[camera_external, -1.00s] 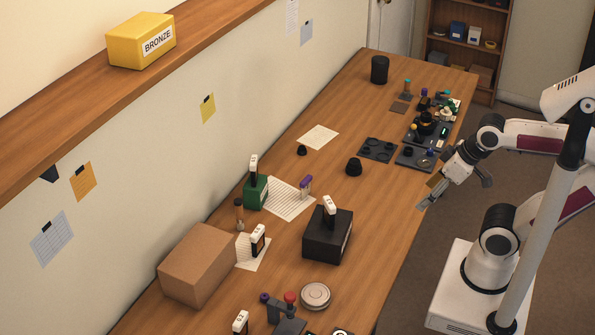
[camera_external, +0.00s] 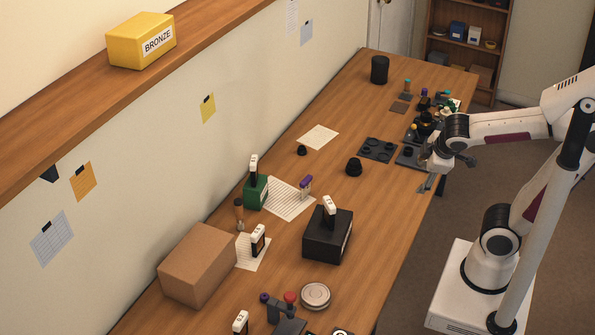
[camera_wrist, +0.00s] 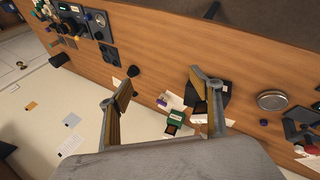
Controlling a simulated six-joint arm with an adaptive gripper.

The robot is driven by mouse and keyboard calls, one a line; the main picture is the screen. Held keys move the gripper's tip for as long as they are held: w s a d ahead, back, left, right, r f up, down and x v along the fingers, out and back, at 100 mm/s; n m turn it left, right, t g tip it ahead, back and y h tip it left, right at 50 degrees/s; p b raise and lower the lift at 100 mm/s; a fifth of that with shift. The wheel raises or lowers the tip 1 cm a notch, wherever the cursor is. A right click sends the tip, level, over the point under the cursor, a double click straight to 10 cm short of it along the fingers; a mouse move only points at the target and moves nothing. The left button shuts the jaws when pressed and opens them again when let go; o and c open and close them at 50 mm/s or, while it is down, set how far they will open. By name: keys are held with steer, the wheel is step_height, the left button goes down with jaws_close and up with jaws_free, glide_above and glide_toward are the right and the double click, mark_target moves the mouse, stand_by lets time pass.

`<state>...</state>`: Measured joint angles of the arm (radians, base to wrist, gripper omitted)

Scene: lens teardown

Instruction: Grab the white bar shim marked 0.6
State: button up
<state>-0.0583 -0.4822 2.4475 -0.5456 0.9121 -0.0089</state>
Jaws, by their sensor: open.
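Several white-topped pieces with dark marks are possible bar shims, but I cannot read 0.6 on any. One piece (camera_external: 253,162) stands in the green block (camera_external: 256,197), and one (camera_external: 329,205) stands on the black box (camera_external: 328,238). Another (camera_external: 258,235) is beside the cardboard box, and one (camera_external: 240,320) is at the bottom edge. My gripper (camera_external: 428,183) is open and empty at the right table edge, apart from all of them.
A cardboard box (camera_external: 197,265) stands at the left. A round silver disc (camera_external: 316,296) and a dark stand (camera_external: 288,325) are at the front. Dark trays (camera_external: 377,150) with small parts crowd the far right. Bare wood lies between the black box and my gripper.

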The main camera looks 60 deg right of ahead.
steer(key=w+d+r+n+t+h, duration=0.1)
steer(key=w+d+n+t+h, duration=0.15)
steer(key=w+n, duration=0.5)
steer(key=w+d+r+n+t+h, duration=0.1)
steer(key=w+d+n+h, duration=0.2)
steer(key=w, duration=0.7)
steer(key=w+a+f+n+t+y, duration=0.1)
steer(key=w+a+f+n+t, duration=0.1)
steer(key=w+a+n, duration=0.3)
steer(key=w+a+f+n+t+y, duration=0.1)
steer(key=w+a+f+n+t, duration=0.2)
steer(key=w, duration=0.4)
steer(key=n+y, duration=0.9)
steer(key=n, duration=0.5)
glide_toward(259, 231)
steer(key=x, duration=0.3)
steer(key=shift+f+t, duration=0.3)
steer(key=shift+t, duration=0.15)
steer(key=shift+w, duration=0.1)
steer(key=shift+x, duration=2.4)
